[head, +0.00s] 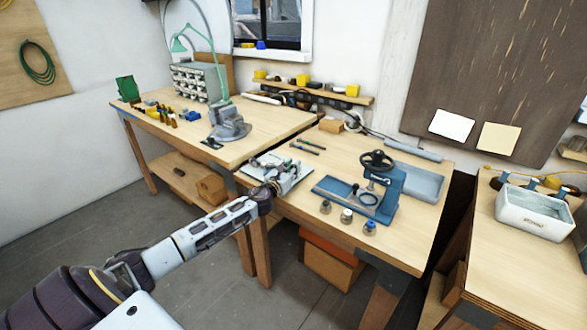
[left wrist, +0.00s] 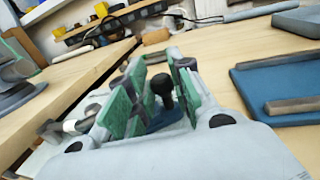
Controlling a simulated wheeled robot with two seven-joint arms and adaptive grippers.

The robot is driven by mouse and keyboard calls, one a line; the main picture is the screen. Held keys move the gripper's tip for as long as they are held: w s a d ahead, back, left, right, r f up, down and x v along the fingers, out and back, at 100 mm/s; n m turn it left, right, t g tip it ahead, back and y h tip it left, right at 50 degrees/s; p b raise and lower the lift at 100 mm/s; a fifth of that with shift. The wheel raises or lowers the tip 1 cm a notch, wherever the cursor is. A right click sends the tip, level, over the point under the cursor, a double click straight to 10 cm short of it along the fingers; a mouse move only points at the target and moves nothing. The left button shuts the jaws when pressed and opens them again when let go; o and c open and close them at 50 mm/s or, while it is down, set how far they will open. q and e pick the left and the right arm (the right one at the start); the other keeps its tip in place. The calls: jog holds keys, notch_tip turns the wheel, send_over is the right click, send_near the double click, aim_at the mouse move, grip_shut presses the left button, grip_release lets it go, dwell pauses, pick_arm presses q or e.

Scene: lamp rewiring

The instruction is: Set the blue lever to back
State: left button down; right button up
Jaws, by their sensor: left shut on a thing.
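My left gripper (head: 266,178) reaches over a white board (head: 296,180) near the front left of the right-hand bench. In the left wrist view its green-padded fingers (left wrist: 152,98) stand on either side of a lever (left wrist: 163,88) with a black knob and a blue lower part. The gripper is shut on this lever. The lever's foot is partly hidden by my gripper, and its exact setting cannot be told. My right gripper is not in view.
A blue press with a black handwheel (head: 378,160) stands right of the board, with several small jars (head: 347,216) in front. Pens (head: 307,145) lie behind the board. A green lamp and grey vise (head: 228,124) stand on the left bench (head: 270,125).

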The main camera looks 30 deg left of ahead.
pick_arm(q)
jog(key=shift+s+m+h, duration=0.4)
jog(key=shift+s+h, duration=0.05)
jog(key=shift+h, duration=0.15)
jog(key=shift+s+m+h+b, duration=0.3)
jog(key=shift+s+h+b, duration=0.05)
jog(key=shift+h+b, duration=0.05)
jog(key=shift+s+a+f, duration=0.1)
jog(key=shift+s, duration=0.6)
jog(key=shift+s+a, duration=0.2)
jog(key=shift+s, duration=0.35)
jog(key=shift+s+a+r, duration=0.25)
jog(key=shift+s+a, duration=0.2)
jog(key=shift+s, duration=0.3)
jog(key=shift+a+r, duration=0.1)
jog(key=c, duration=1.5)
grip_release()
jog(key=shift+c, duration=0.2)
jog(key=shift+o, duration=1.2)
jog(key=shift+a, duration=0.1)
jog(key=shift+o, duration=0.2)
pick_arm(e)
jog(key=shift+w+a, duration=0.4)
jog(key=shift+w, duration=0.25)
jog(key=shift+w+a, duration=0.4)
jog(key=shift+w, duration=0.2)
